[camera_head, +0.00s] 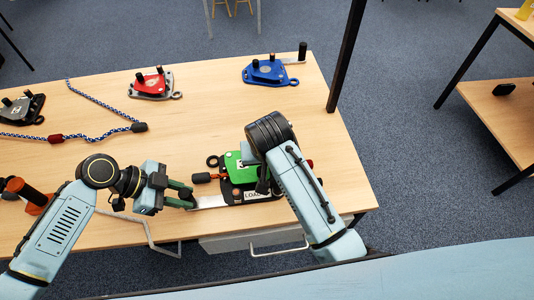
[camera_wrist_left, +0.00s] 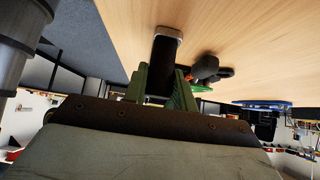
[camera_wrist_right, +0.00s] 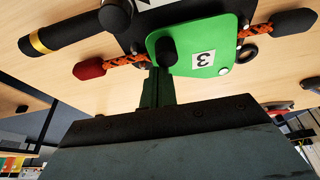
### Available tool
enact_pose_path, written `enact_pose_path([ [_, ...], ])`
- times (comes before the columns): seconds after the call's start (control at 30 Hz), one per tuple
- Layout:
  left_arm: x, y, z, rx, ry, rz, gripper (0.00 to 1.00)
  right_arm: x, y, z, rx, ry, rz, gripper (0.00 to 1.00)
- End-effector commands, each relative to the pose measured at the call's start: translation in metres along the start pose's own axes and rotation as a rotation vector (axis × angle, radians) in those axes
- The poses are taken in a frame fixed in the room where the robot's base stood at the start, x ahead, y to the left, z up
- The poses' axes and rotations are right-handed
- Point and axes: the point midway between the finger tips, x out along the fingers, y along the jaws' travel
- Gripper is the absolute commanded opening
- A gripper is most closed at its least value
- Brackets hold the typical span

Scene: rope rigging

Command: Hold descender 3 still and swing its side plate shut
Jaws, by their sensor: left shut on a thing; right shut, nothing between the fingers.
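Descender 3 has a green side plate (camera_head: 240,168) marked "3" and a black base with a "LOAD" label (camera_head: 257,195). It lies near the table's front edge. An orange-black rope runs through it. My left gripper (camera_head: 190,199) is shut on a dark bar at the descender's near left, beside a pale metal strip (camera_head: 211,201). The left wrist view shows this dark bar (camera_wrist_left: 164,50) between the fingers. My right gripper (camera_wrist_right: 157,85) is shut and empty, its tips at the green plate's edge (camera_wrist_right: 195,48) near a black peg. I cannot tell contact or how far the plate is swung.
A red descender (camera_head: 152,84), a blue one (camera_head: 268,71) and a dark one (camera_head: 22,108) stand farther back. A blue-white rope (camera_head: 100,104) lies at left. An orange device (camera_head: 30,196) is by my left arm. My right arm hides part of descender 3. The table's middle is clear.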

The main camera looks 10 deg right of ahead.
Motion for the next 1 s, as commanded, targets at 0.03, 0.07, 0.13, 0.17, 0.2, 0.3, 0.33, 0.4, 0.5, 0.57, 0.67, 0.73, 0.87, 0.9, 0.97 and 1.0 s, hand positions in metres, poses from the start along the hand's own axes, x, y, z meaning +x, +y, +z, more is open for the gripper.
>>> enact_pose_path([
  [0.03, 0.0, 0.0, 0.0, 0.0, 0.001, 0.0, 0.0, -0.001, -0.001, 0.002, 0.0, -0.001, -0.001, 0.0],
  [0.07, 0.0, 0.0, 0.0, 0.0, 0.001, -0.001, 0.0, -0.001, -0.001, 0.002, 0.0, -0.001, -0.001, 0.0],
  [0.13, 0.0, 0.0, 0.0, 0.0, 0.001, -0.001, 0.0, -0.001, -0.002, 0.003, 0.0, -0.001, -0.002, 0.0],
  [0.17, 0.0, 0.0, 0.0, 0.0, 0.001, -0.001, 0.0, -0.001, -0.002, 0.003, 0.0, -0.001, -0.002, 0.0],
  [0.2, 0.0, 0.0, 0.0, -0.001, 0.001, -0.001, 0.0, -0.001, -0.002, 0.004, 0.0, -0.002, -0.002, 0.0],
  [0.3, 0.0, 0.0, 0.0, -0.001, 0.001, -0.002, 0.0, -0.001, -0.003, 0.004, -0.001, -0.003, -0.002, 0.0],
  [0.33, 0.0, 0.0, 0.0, -0.001, 0.001, -0.002, 0.0, -0.001, -0.003, 0.004, -0.001, -0.003, -0.002, 0.0],
  [0.4, 0.0, -0.001, 0.0, -0.002, 0.001, -0.002, 0.0, -0.001, -0.003, 0.004, -0.001, -0.004, -0.003, 0.0],
  [0.5, 0.0, -0.001, 0.0, -0.002, 0.001, -0.002, 0.0, -0.001, -0.003, 0.005, -0.001, -0.004, -0.003, 0.0],
  [0.57, 0.0, -0.001, 0.0, -0.002, 0.001, -0.002, 0.0, -0.001, -0.003, 0.005, -0.002, -0.005, -0.003, 0.0],
  [0.67, 0.0, -0.001, 0.0, -0.003, 0.001, -0.003, 0.0, -0.001, -0.003, 0.005, -0.002, -0.006, -0.004, 0.0],
  [0.73, 0.0, -0.001, 0.0, -0.003, 0.001, -0.003, 0.0, 0.0, -0.001, 0.003, -0.002, -0.006, -0.003, 0.0],
  [0.87, 0.0, -0.001, 0.0, -0.002, 0.001, -0.003, 0.0, 0.003, 0.011, -0.009, 0.002, -0.001, 0.001, 0.0],
  [0.9, 0.0, -0.001, 0.0, -0.002, 0.001, -0.002, 0.0, 0.005, 0.016, -0.014, 0.001, 0.0, 0.001, 0.0],
  [0.97, 0.0, -0.001, 0.0, -0.002, 0.001, -0.002, 0.0, 0.008, 0.026, -0.024, 0.003, 0.002, 0.003, 0.0],
  [1.0, 0.0, -0.001, 0.0, -0.002, 0.001, -0.002, 0.0, 0.004, 0.026, -0.028, 0.002, 0.004, -0.002, 0.0],
])
